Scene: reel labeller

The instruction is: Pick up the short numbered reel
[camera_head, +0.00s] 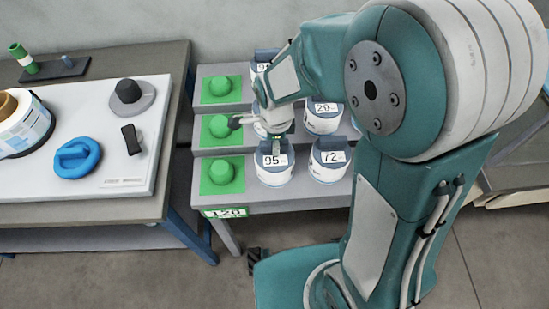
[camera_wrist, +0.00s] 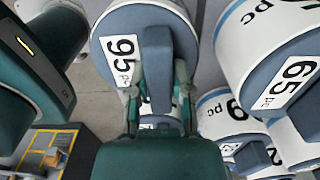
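Several white and grey-blue numbered reels stand on a stepped rack. On the front step are the reel marked 95 (camera_head: 275,173) and the reel marked 72 (camera_head: 328,170). Behind are a reel marked 29 (camera_head: 323,118) and a partly hidden one at the back (camera_head: 262,67). My gripper (camera_head: 276,142) is at the top of the 95 reel. In the wrist view, my gripper (camera_wrist: 158,92) has a finger on each side of the dark handle of a reel marked 95 (camera_wrist: 118,35). Whether both fingers press on the handle is unclear.
Green knobs on square green pads (camera_head: 222,175) stand on the rack's left side, above a green 120 sign (camera_head: 226,212). In the wrist view, another reel (camera_wrist: 262,50) is close on the right. A table (camera_head: 100,208) with a white panel stands left.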

